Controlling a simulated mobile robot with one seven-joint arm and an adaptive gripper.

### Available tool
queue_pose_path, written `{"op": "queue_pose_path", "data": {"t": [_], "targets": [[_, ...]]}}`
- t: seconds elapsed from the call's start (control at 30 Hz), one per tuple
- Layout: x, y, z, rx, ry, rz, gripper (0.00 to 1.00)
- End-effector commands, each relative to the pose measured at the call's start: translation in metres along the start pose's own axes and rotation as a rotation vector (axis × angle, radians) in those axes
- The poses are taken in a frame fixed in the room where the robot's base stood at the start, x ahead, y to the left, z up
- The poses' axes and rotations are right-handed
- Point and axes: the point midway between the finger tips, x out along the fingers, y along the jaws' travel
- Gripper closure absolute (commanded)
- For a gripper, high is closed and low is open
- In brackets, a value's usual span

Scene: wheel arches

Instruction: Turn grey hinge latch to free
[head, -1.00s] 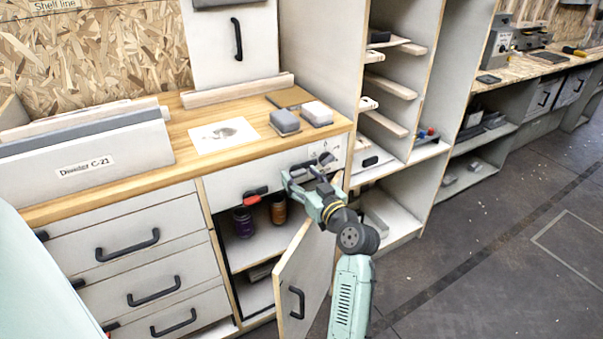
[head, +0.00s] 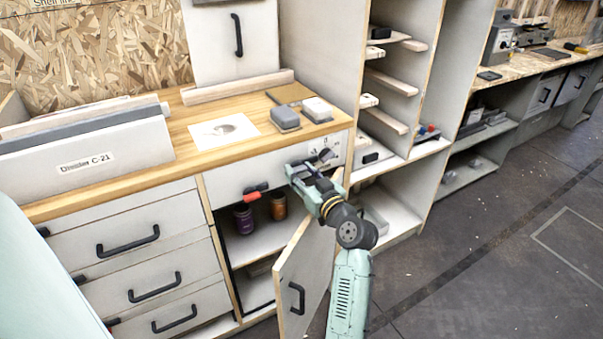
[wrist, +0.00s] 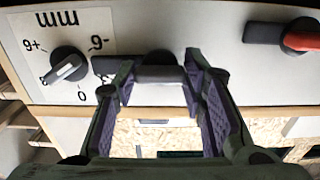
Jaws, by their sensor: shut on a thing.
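The grey hinge latch (wrist: 160,74) is on the pale front panel above the open cupboard. In the wrist view its grey bar lies crosswise between my fingertips, with a black part reaching left beside it. My gripper (wrist: 158,80) is shut on this bar, one finger on each side. In the head view my gripper (head: 306,178) is at the right end of the panel and covers most of the latch. A second latch with a red handle (head: 251,195) sits to the left on the same panel; it also shows in the wrist view (wrist: 300,41).
A dial knob (wrist: 66,67) on a white mm plate is close beside the latch. The cupboard door (head: 303,280) stands open below my gripper. Two jars (head: 278,207) stand inside the cupboard. Two grey-and-white blocks (head: 285,118) lie on the worktop above.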

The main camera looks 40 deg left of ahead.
Motion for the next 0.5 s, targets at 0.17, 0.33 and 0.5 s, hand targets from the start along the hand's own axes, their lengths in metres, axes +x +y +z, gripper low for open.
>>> {"op": "queue_pose_path", "data": {"t": [0.17,0.33,0.5], "targets": [[-0.0001,-0.0001,0.0001,0.000,0.000,0.000,0.96],[-0.0001,0.0000,0.0001,0.000,0.000,0.000,1.00],[-0.0001,0.0000,0.0006,-0.002,0.000,0.000,1.00]]}}
